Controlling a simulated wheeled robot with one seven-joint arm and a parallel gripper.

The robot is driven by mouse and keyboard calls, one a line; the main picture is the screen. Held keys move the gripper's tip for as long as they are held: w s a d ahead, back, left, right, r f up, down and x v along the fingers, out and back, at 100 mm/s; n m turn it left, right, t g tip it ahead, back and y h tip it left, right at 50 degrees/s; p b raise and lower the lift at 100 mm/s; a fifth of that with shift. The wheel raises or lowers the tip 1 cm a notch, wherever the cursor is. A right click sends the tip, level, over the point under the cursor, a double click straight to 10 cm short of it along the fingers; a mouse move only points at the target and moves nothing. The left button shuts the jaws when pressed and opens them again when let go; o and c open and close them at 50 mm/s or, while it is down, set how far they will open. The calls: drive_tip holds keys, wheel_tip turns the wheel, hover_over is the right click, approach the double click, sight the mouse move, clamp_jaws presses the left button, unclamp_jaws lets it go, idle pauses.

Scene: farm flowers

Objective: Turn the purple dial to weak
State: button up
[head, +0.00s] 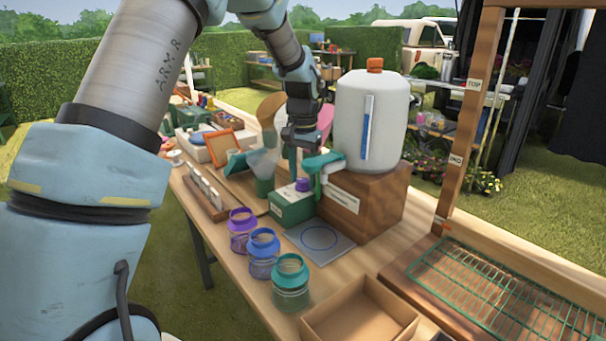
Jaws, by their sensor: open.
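The purple dial (303,185) sits on top of a green box (293,205) on the wooden table, in front of the white jug. It is small in the head view, and I cannot read its setting or any weak mark. My gripper (303,156) is above the dial, pointing down, and appears apart from it. Its jaws are open with nothing seen between them. The fingertips are small and partly mixed with the green tap (324,162) beside them, so their exact gap to the dial is unclear.
The white jug (348,125) stands on a wooden block (378,208) close to the right of my gripper. Purple, blue and teal-rimmed jars (290,285) stand in front. A grey pad with a blue circle (335,252), an empty wooden tray (345,325) and a green wire rack (480,290) lie nearby.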

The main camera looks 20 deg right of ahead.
clamp_jaws()
idle(0.4)
drive_tip(key=shift+n, duration=0.3)
drive_tip(key=n+p, duration=0.2)
drive_tip(key=n, duration=0.3)
drive_tip(key=shift+r+n, duration=0.1)
drive_tip(key=shift+n, duration=0.3)
drive_tip(key=n+p, duration=0.1)
drive_tip(key=n, duration=0.4)
drive_tip(key=shift+p, duration=0.3)
drive_tip(key=shift+n, duration=0.3)
unclamp_jaws()
